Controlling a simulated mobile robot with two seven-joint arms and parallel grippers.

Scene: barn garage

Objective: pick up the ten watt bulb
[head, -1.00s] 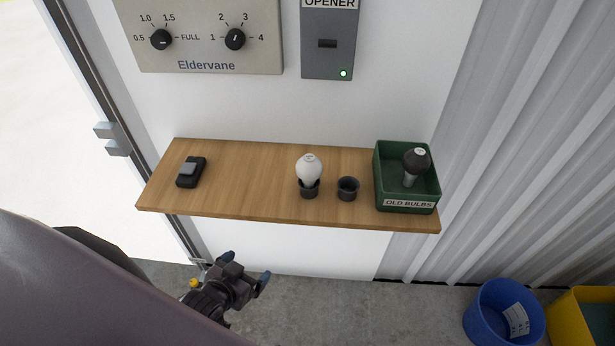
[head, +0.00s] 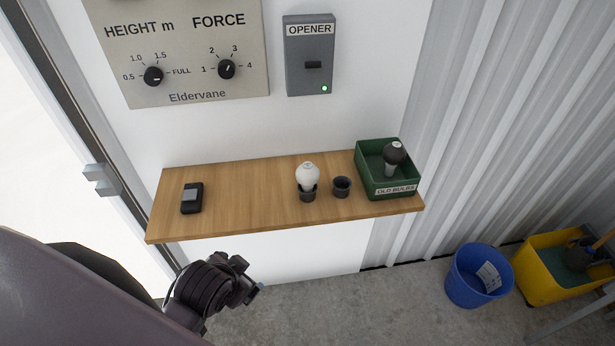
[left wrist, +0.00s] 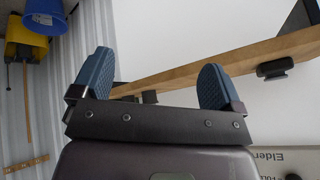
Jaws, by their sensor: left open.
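A white bulb (head: 308,174) stands upright in a dark round holder (head: 307,195) on the wooden shelf (head: 240,200). Its wattage marking is too small to read. A dark used bulb (head: 394,153) stands in the green OLD BULBS box (head: 399,190) at the shelf's right end. My left gripper (head: 256,291) is below the shelf's front edge, apart from the bulbs. My right gripper is out of view.
An empty dark holder (head: 342,187) stands right of the white bulb. A small black device (head: 192,198) lies at the shelf's left. The OPENER box (head: 310,60) and a dial panel (head: 180,50) are on the wall above. Blue (head: 478,280) and yellow (head: 545,285) bins stand on the floor at right.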

